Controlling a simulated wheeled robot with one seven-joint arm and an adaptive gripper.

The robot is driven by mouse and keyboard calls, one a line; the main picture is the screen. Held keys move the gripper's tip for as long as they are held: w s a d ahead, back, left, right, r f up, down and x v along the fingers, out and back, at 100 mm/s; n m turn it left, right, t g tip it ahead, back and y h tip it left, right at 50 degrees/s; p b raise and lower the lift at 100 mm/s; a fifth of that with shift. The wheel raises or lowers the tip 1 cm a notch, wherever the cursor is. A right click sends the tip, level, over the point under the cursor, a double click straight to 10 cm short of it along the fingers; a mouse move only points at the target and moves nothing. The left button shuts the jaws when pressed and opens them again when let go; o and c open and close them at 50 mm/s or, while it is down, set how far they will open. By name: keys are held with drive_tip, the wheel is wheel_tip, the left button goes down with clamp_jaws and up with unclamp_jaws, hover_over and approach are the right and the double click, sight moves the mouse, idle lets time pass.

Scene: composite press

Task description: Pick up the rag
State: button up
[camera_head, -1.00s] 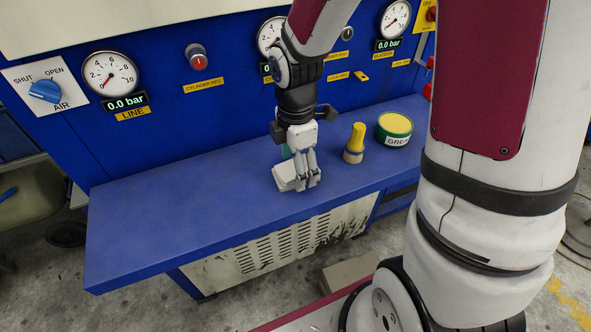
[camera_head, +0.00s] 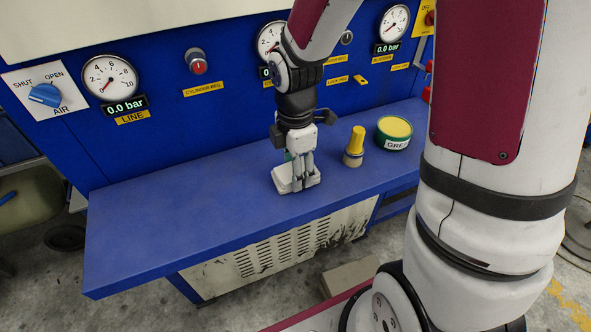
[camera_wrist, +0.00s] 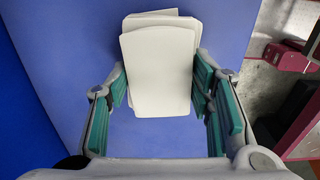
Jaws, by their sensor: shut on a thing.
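The rag is a white folded pad (camera_head: 285,182) at the front edge of the blue bench (camera_head: 170,225). It lies on the bench or very close to it. My gripper (camera_head: 304,180) points down over it in the head view. In the wrist view the rag (camera_wrist: 158,70) lies lengthwise between the green finger pads of my gripper (camera_wrist: 158,88), which close on its two long sides. The fingers hide part of the rag in the head view.
A yellow-topped brush or bottle (camera_head: 355,145) stands right of my gripper, with a green grease tin (camera_head: 393,132) beyond it. The panel with gauges (camera_head: 110,77) rises behind. The bench's left side is clear.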

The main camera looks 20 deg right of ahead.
drive_tip(key=shift+r, duration=0.45)
wheel_tip(320, 180, up, 2)
drive_tip(key=shift+r, duration=0.25)
drive_tip(key=s+d+r+p, duration=0.1)
drive_tip(key=s+d+p, duration=0.1)
drive_tip(key=s+d, duration=0.9)
drive_tip(key=shift+s, duration=0.35)
drive_tip(key=o, duration=0.6)
drive_tip(key=c, duration=0.6)
drive_tip(key=shift+c, duration=0.5)
